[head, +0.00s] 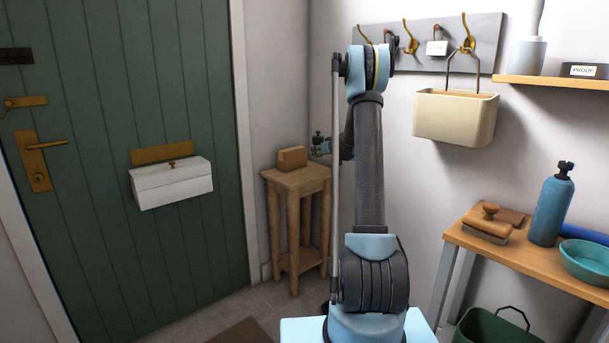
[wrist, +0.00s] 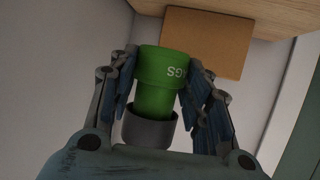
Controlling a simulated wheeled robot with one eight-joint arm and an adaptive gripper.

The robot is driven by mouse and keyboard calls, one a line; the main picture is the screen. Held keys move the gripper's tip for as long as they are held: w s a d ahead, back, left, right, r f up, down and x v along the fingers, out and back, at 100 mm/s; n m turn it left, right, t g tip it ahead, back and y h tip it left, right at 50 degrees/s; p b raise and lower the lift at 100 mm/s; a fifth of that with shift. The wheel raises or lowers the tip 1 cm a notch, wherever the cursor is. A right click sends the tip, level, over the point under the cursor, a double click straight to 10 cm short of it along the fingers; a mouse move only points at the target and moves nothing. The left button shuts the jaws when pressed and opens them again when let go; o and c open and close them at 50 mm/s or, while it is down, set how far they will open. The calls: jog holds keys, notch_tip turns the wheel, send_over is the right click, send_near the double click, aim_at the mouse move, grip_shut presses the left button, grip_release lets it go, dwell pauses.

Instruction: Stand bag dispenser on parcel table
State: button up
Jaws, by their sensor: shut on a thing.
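The bag dispenser (wrist: 165,98) is a green cylinder with a dark grey end, and the letters "GS" show on it in the wrist view. My gripper (wrist: 160,62) is shut on it, with a finger on either side. The parcel table (head: 313,178) is a small wooden stand in the corner by the door. Its wooden top (wrist: 283,22) also shows in the wrist view, beyond the dispenser. In the head view my gripper (head: 319,143) is small and partly hidden by my arm, near the table's right side. Whether the dispenser touches the table cannot be told.
A brown parcel (head: 292,158) lies on the table top and also shows in the wrist view (wrist: 215,42), close to the dispenser. A white box (head: 172,184) hangs on the green door. A cream bin (head: 455,117) hangs from the hooks. A bench (head: 530,258) stands at right.

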aim_at(319, 174)
jog(key=shift+f, duration=4.65)
jog(key=o, duration=1.2)
jog(key=shift+c, duration=0.2)
